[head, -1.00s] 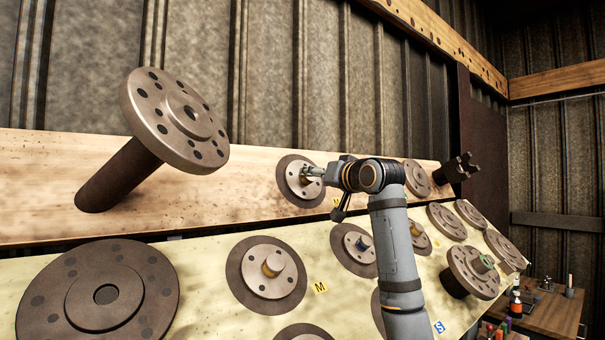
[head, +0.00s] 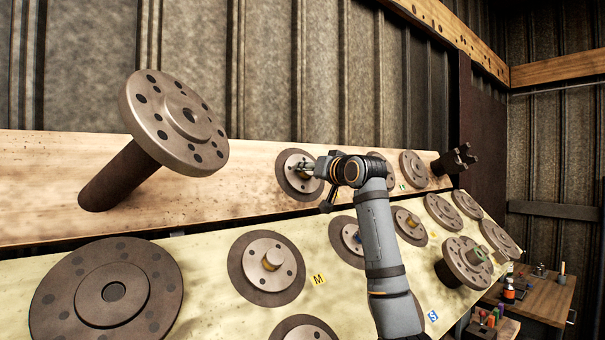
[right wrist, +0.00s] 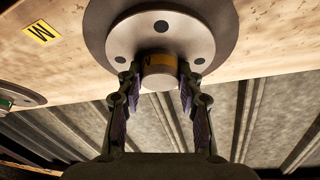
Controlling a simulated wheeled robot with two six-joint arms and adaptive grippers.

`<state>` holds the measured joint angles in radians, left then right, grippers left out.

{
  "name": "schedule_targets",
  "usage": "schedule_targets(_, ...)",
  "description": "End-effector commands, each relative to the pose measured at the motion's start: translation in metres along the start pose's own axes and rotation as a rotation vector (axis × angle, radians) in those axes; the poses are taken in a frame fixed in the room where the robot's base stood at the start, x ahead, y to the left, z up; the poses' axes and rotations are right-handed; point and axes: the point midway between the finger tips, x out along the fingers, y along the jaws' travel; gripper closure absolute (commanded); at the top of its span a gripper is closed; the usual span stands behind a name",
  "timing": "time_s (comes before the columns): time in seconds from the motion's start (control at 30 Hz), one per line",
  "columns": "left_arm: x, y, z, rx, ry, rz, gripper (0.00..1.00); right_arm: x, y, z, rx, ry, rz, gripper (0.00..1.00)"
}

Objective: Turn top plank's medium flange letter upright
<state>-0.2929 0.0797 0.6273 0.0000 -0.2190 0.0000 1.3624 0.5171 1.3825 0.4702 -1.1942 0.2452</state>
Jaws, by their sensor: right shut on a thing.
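The medium flange (head: 293,173) is a pale disc on a darker round backing on the top plank (head: 240,208). In the right wrist view the flange (right wrist: 160,32) shows dark holes and a short round hub (right wrist: 159,72) with a yellow patch, whose letter I cannot read clearly. My right gripper (head: 309,168) is shut on this hub; in its wrist view the fingers (right wrist: 158,85) hold it from both sides. A yellow label (right wrist: 41,32) on the plank carries a letter M, which looks turned over in that view. My left gripper is not in view.
A large flange on a thick shaft (head: 175,120) juts out at left. The lower board (head: 210,290) holds several flanges with yellow M (head: 319,280) and blue S (head: 433,316) labels. A toothed shaft end (head: 455,161) sticks out at right. A workbench (head: 540,300) stands far right.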

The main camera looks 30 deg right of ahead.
Motion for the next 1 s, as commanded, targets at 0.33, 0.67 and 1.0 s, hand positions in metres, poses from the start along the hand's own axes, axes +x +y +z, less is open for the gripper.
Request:
schedule_targets(0.33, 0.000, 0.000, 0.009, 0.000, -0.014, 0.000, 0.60, 0.000, 0.000, 0.000, 0.000, 0.001, 0.000, 1.00)
schedule_targets(0.67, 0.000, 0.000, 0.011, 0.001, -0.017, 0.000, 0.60, -0.004, -0.001, -0.004, 0.000, 0.007, -0.002, 1.00)
schedule_targets(1.0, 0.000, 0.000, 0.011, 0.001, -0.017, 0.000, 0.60, -0.004, -0.003, -0.005, 0.250, 0.007, 0.116, 1.00)
